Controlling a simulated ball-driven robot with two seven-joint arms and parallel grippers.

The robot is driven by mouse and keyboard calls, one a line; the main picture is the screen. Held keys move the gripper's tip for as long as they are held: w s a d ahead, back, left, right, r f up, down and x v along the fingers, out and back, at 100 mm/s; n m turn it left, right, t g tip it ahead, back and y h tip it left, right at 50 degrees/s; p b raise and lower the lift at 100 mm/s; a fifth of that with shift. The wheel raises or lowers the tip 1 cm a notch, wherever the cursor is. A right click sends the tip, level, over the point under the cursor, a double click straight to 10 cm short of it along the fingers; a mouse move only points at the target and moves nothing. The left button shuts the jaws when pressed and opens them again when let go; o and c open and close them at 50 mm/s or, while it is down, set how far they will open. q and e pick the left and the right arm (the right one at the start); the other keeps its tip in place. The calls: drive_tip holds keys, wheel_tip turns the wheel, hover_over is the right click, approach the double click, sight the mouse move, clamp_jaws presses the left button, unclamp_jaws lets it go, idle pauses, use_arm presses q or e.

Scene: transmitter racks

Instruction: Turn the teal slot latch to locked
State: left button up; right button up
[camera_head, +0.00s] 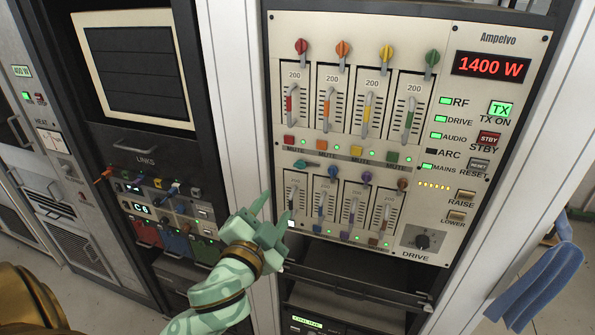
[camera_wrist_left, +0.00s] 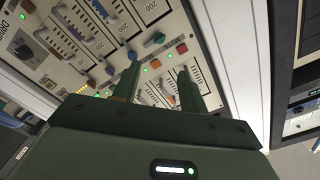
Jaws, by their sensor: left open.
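The teal slot latch (camera_head: 301,163) is at the left end of the lower latch row on the cream transmitter panel. Its handle lies sideways, unlike the upright blue latch (camera_head: 333,172) beside it. It also shows in the left wrist view (camera_wrist_left: 154,39), just beyond the fingers. My left gripper (camera_head: 276,208) is open and empty, below and left of the teal latch, with a visible gap to it. In the left wrist view its two fingers (camera_wrist_left: 160,82) stand apart in front of the panel. My right gripper is not in view.
Purple (camera_head: 367,177) and brown (camera_head: 403,184) latches continue the row. A red mute button (camera_head: 290,142) sits above the teal latch and faders stand below. A white rack post (camera_head: 228,90) borders the panel. A blue cloth (camera_head: 545,285) hangs at right.

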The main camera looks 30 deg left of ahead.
sight(300, 167)
use_arm(q)
drive_tip(key=p+x, duration=0.1)
drive_tip(key=x, duration=1.4)
drive_tip(key=shift+d, duration=0.2)
clamp_jaws()
